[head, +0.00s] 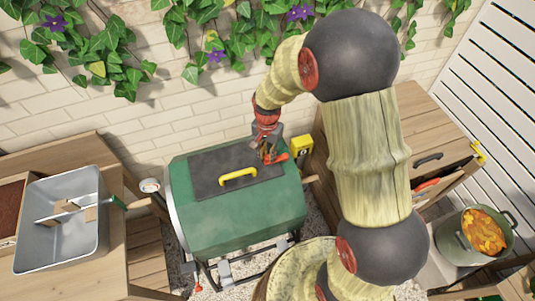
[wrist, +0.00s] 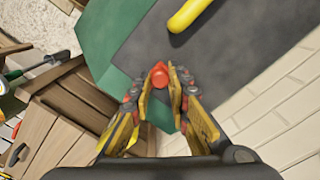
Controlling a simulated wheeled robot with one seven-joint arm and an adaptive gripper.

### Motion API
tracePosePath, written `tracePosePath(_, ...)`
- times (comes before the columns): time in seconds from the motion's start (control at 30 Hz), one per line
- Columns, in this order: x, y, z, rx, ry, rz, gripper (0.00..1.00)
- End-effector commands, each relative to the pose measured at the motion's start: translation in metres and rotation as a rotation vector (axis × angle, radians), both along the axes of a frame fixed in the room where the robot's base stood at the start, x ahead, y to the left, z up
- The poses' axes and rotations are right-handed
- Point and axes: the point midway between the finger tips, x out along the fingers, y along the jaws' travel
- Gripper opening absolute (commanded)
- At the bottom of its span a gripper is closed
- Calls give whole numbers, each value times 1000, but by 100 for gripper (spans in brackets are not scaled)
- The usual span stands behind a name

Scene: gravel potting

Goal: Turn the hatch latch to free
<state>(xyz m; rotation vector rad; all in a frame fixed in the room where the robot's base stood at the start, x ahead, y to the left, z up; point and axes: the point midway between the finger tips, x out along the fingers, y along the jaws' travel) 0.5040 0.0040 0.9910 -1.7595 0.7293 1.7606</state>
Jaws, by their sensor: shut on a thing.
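The hatch (head: 209,180) is a dark grey panel on top of a green drum (head: 235,218), with a yellow handle (head: 238,178). The orange-red latch (head: 277,157) sits at the hatch's right edge. My gripper (head: 268,152) reaches down to it from above. In the wrist view the red latch (wrist: 159,75) shows between the fingertips of my gripper (wrist: 160,85), which are closed on it. The hatch (wrist: 230,40) and the yellow handle (wrist: 188,14) show there too. The fingers hide part of the latch, so I cannot tell its exact angle.
A grey divided tray (head: 62,262) with small brown pieces stands on the wooden bench at left. A yellow box (head: 301,146) is just right of the drum. A wooden cabinet (head: 440,130) and a pot of orange pieces (head: 474,240) are at right. A brick wall is behind.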

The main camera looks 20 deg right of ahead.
Motion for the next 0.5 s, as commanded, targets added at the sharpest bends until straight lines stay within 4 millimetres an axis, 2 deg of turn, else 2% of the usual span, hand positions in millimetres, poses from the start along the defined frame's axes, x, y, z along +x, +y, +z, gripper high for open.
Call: tracePosePath(0.5, -1, 0, 1, 0, -1, 22, 0)
